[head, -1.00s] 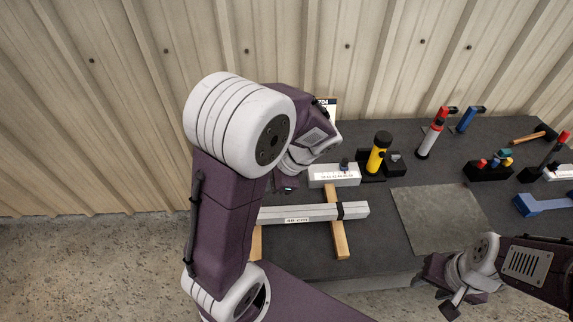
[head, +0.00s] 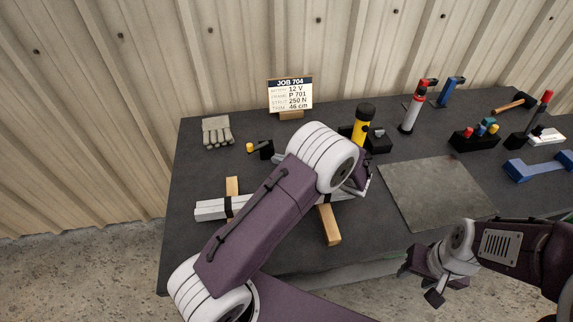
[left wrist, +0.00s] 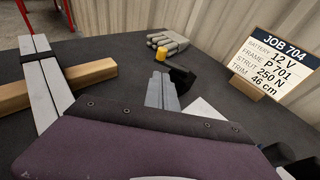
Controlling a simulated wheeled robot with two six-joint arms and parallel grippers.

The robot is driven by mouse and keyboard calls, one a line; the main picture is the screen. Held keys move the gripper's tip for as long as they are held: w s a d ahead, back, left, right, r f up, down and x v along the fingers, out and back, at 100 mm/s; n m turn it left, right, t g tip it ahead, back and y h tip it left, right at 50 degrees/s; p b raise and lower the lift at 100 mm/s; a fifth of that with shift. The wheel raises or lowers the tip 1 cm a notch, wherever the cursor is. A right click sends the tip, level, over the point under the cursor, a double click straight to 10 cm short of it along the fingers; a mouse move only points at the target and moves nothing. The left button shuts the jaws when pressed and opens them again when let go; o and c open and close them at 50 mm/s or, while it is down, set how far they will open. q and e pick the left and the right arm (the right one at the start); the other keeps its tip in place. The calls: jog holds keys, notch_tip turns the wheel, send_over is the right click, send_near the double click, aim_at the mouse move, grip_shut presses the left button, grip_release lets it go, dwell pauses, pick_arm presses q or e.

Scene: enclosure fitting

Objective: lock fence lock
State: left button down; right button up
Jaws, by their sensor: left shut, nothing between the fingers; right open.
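A black block (head: 264,149) with a yellow-ended part (head: 250,148), which looks like the fence lock, sits on the dark bench left of centre. In the left wrist view the yellow end (left wrist: 160,58) stands left of the black block (left wrist: 182,75). My left gripper (head: 278,158) shows only as a small grey tip beside the block, the rest hidden behind my arm. In the left wrist view its fingers (left wrist: 163,90) are shut and empty, close to the block; contact cannot be told. My right gripper (head: 420,285) is open and empty at the front.
White bars (head: 211,209) lie across wooden blocks (head: 329,224), partly behind my arm. Grey gloves (head: 217,132) and the job sign (head: 290,94) stand behind. A yellow-and-black tool (head: 363,125) is to the right. The grey mat (head: 435,192) is clear.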

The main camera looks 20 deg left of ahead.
aim_at(252, 148)
pick_arm(q)
jog(key=x, duration=0.2)
jog(key=b+x, duration=0.1)
jog(key=x, duration=0.4)
jog(key=shift+r+b, duration=0.3)
jog(key=shift+b, duration=0.05)
jog(key=shift+w+a+r, duration=0.1)
jog(key=shift+w+a, duration=0.05)
jog(key=shift+a, duration=0.6)
jog(key=shift+a, duration=0.6)
jog(key=shift+r, duration=0.15)
jog(key=shift+d, duration=0.1)
jog(key=shift+w, duration=0.1)
